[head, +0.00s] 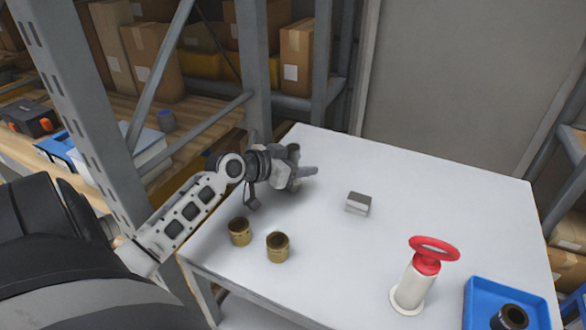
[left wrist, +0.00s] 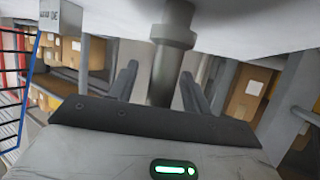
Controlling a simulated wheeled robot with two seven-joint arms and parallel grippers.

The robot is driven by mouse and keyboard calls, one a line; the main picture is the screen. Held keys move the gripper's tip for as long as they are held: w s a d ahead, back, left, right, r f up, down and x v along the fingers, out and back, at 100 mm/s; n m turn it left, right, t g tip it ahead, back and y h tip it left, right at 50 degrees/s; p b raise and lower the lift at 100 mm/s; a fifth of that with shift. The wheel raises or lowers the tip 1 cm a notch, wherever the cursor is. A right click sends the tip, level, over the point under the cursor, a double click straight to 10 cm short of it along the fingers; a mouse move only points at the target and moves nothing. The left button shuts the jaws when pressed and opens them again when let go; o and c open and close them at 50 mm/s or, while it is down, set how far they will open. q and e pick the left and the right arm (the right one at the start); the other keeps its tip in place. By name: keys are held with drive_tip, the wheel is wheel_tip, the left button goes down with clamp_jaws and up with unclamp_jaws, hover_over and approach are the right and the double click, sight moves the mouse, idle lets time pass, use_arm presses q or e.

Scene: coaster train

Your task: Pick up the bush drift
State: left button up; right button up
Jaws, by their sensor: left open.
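The bush drift (left wrist: 174,36) shows in the left wrist view as a grey stepped metal cylinder, wider near the white surface and narrower between my fingers. In the head view it is mostly hidden by my left gripper (head: 303,161), and I cannot clearly tell its parts from the fingers. My left gripper is open at the table's far left part. In the left wrist view its two dark fingers (left wrist: 160,90) stand on either side of the drift's narrower shaft, with gaps visible. My right gripper is not in view.
On the white table (head: 340,265) stand two brass bushes (head: 240,231) (head: 278,246), a small grey block (head: 358,203) and a white cylinder with a red handle (head: 415,285). A blue tray (head: 480,290) holds a dark ring (head: 512,317). Shelving (head: 262,80) borders the left.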

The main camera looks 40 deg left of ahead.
use_arm(q)
drive_tip(key=c, duration=1.1)
clamp_jaws()
drive_tip(key=shift+r, duration=0.1)
